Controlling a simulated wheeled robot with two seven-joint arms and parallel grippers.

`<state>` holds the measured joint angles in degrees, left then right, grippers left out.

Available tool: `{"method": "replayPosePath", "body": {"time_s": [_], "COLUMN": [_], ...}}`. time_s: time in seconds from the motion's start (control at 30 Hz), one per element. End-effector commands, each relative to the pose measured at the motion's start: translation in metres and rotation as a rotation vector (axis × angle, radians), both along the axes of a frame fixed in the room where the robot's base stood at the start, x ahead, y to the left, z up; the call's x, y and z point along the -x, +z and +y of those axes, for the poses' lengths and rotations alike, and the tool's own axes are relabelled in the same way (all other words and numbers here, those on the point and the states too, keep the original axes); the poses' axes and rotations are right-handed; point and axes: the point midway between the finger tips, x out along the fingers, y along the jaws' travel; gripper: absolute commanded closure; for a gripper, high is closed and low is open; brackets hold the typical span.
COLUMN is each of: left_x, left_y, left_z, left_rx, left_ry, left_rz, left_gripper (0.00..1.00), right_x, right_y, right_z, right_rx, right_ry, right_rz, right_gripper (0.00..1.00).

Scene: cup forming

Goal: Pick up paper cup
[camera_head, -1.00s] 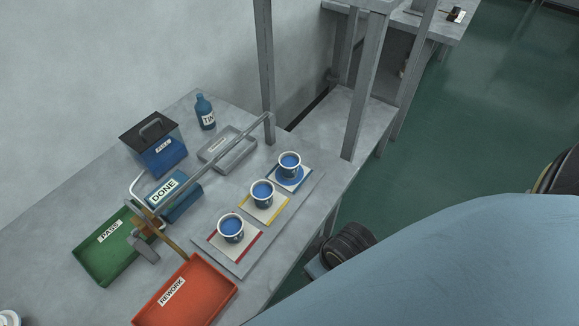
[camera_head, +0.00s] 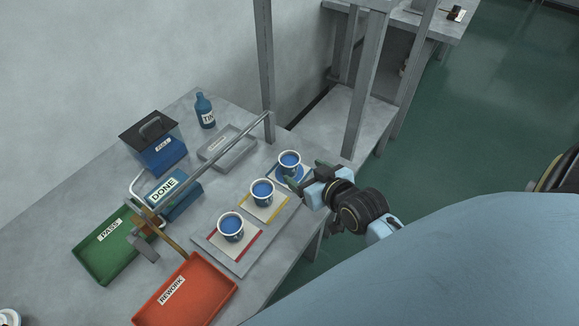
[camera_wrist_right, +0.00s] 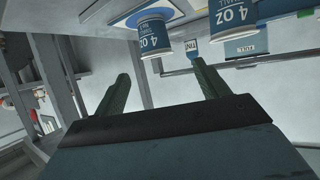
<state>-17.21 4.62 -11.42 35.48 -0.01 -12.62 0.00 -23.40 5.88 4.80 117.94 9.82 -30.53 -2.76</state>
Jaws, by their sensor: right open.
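The far cup (camera_head: 289,163) is on the blue square, the middle cup (camera_head: 262,192) on the yellow, the near cup (camera_head: 231,227) on the red. My right gripper (camera_head: 304,183) is open and empty, just right of the far cup and apart from the middle one. In the right wrist view, its two fingers (camera_wrist_right: 160,88) are spread with nothing between them; a cup marked "4 OZ" (camera_wrist_right: 153,36) shows beyond them. My left gripper is not in view.
A red REWORK tray (camera_head: 205,273), a green PASS tray (camera_head: 98,272) and a blue DONE bin (camera_head: 183,204) lie left of the cups. A metal bar (camera_head: 212,166) on a stand runs behind the cups. A blue bottle (camera_head: 205,112) and grey tray (camera_head: 237,137) stand farther back.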

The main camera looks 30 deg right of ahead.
Motion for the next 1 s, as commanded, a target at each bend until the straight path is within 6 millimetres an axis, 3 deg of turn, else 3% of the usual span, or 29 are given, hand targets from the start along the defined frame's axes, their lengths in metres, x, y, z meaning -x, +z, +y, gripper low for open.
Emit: {"method": "replayPosePath", "body": {"time_s": [0.13,0.43,0.7,1.0], "left_x": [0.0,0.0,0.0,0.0], "left_y": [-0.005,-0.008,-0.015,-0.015], "left_z": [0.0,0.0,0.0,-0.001], "left_rx": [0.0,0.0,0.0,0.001], "left_ry": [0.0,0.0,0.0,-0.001], "left_rz": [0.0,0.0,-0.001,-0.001], "left_gripper": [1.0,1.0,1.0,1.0], "right_x": [-0.026,-0.049,-0.083,-0.088], "right_y": [-0.013,-0.023,-0.039,-0.042], "right_z": [0.0,-0.001,-0.006,-0.006], "right_rx": [-0.001,0.0,0.0,0.0], "right_ry": [0.0,0.001,0.001,0.001], "right_rz": [0.0,0.001,0.002,0.003], "right_gripper": [0.26,0.26,0.26,0.26]}}
